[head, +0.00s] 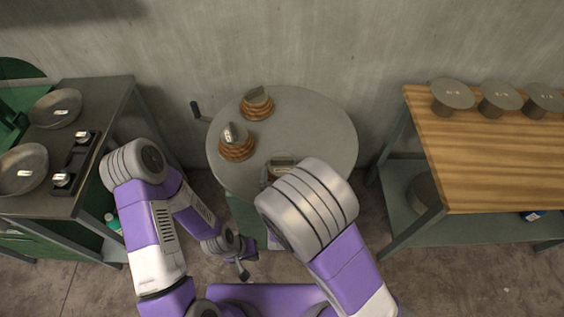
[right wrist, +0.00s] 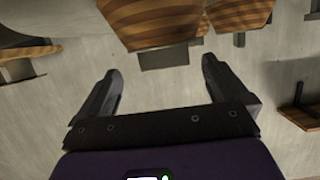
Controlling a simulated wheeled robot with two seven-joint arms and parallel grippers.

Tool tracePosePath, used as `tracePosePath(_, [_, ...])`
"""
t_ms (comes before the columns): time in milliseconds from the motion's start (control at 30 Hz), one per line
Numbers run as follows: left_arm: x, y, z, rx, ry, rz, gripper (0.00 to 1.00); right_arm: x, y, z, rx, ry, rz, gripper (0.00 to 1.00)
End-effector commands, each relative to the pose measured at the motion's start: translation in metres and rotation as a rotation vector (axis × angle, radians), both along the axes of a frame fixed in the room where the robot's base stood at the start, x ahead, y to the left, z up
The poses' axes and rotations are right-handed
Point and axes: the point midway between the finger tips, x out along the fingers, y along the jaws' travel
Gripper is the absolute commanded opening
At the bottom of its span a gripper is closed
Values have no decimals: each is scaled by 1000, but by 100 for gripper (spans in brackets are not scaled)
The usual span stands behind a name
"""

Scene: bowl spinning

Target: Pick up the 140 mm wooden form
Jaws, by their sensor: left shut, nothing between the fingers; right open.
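Three striped wooden forms stand on the round grey table (head: 325,125): one at the back (head: 257,108), one at the left (head: 236,150), and one nearer my arm (head: 283,163), partly hidden by it. Their size labels are too small to read, so I cannot tell which is 140 mm. In the right wrist view a large striped wooden form (right wrist: 155,22) with a grey block lies beyond my right gripper (right wrist: 165,80), which is open and empty. My right arm hides that gripper in the head view. My left gripper (head: 242,270) is shut and empty, low in front of the table.
A wooden bench (head: 490,165) at the right holds several grey round-topped pieces. A dark bench (head: 100,100) at the left carries metal pans (head: 55,108). A crank handle (head: 196,111) sticks out at the table's left edge. The table's right side is clear.

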Motion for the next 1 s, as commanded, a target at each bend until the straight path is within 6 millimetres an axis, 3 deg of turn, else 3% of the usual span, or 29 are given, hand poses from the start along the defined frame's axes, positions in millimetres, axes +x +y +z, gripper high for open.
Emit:
tracePosePath(333, [-1,0,-7,0,1,0,0,30,3,-3,1,-27,1,100])
tracePosePath(600, [-1,0,-15,0,1,0,0,68,4,-12,0,-25,1,100])
tracePosePath(900, [0,0,-15,0,1,0,0,73,4,-12,1,-25,3,100])
tracePosePath(1000, [0,0,-15,0,1,0,0,73,4,-12,1,-25,3,88])
